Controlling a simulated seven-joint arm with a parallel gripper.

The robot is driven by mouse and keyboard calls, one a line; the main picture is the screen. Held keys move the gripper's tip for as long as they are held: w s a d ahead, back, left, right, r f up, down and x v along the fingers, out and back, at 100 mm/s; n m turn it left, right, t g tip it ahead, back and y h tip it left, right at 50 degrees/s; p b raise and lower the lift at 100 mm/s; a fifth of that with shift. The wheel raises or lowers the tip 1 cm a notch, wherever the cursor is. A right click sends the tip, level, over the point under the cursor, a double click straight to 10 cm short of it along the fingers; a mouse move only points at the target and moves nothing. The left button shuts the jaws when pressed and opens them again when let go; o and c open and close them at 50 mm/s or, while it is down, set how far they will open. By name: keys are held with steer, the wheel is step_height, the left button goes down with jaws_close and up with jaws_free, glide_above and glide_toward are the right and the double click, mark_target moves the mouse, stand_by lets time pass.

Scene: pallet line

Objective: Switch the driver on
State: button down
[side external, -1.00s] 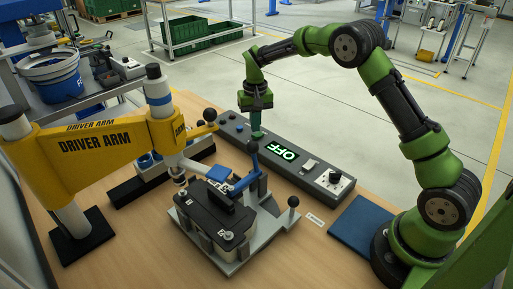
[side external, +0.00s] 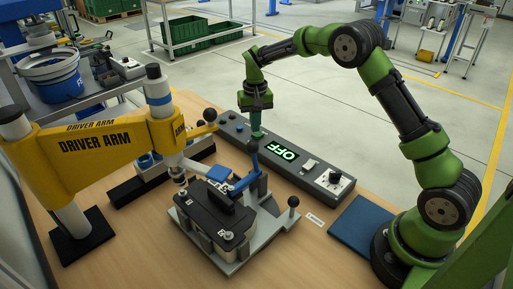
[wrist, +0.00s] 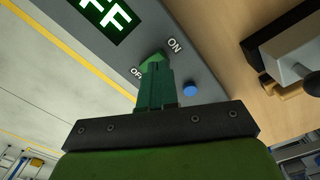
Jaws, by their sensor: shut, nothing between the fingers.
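The driver's control panel (side external: 318,166) is a long grey box on the table. Its display (side external: 283,150) reads OFF in green; part of it shows in the wrist view (wrist: 112,16). My gripper (side external: 256,133) points down at the panel, left of the display. In the wrist view my shut fingers (wrist: 155,65) are over the switch spot between the ON and OFF labels. The yellow driver arm (side external: 100,140) stands at the left.
A blue button (wrist: 190,90) is beside my fingers. A grey fixture (side external: 230,262) with a black part and blue-handled clamp stands in front of the panel. A knob (side external: 335,178) is at the panel's right end. A blue mat (side external: 362,225) lies at the right.

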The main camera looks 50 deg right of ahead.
mark_target(255, 135)
steer(key=shift+f, duration=0.9)
stand_by(0.3)
steer(key=shift+r, duration=3.55)
